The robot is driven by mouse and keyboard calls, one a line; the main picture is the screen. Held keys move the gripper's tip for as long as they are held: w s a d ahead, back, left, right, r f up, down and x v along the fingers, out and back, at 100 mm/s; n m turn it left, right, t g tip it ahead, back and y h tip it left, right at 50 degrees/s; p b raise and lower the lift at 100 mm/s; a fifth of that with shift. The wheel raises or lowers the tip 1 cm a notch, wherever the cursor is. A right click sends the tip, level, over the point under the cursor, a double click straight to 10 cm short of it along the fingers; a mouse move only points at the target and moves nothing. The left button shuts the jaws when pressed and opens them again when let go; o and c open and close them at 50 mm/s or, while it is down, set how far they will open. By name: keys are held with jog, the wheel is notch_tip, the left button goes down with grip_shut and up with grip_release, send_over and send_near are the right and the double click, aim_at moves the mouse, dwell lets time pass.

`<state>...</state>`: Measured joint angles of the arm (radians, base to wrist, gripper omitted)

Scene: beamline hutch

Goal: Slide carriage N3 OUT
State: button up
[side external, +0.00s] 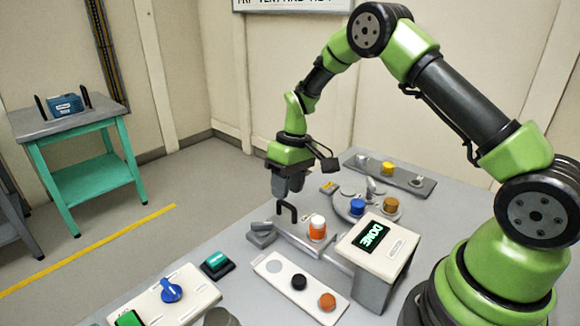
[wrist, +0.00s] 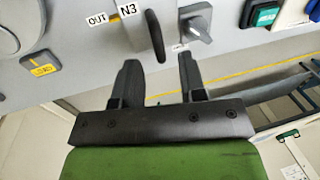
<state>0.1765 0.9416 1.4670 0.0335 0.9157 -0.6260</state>
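Carriage N3 shows in the wrist view by its white N3 label (wrist: 128,11), with an OUT label (wrist: 97,19) to its left. Its black hooked handle (wrist: 155,36) stands beside the label; the handle also shows in the side view (side external: 287,209). An orange vial with a white top (side external: 317,229) stands close to the right of the handle. My gripper (wrist: 158,62) is open and empty, its fingers apart with the handle's end between their tips in the picture. In the side view my gripper (side external: 288,190) is just above the handle; contact cannot be told.
A box with a DONE display (side external: 375,241) stands right of the vial. A grey knob (wrist: 195,27) is close to the handle. Blue (side external: 357,207) and brown (side external: 390,205) capped pieces stand behind. A plate with black and orange caps (side external: 299,283) lies in front.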

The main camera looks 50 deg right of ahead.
notch_tip(320, 180, up, 7)
jog(key=d, duration=0.1)
jog(key=shift+d+r, duration=0.15)
jog(key=shift+d, duration=0.1)
jog(key=s+a+r+m+t, duration=0.1)
jog(key=s+a+r+t, duration=0.1)
jog(key=s+r, duration=0.4)
jog(key=s+a+r+m+t, duration=0.1)
jog(key=s+a+r, duration=0.2)
jog(key=r, duration=0.5)
jog(key=s+a+r+m+t, duration=0.1)
jog(key=s+t, duration=0.3)
jog(key=s, duration=0.9)
jog(key=shift+s+a+r+m, duration=0.15)
jog(key=shift+s+a+m, duration=0.3)
jog(key=shift+a, duration=0.3)
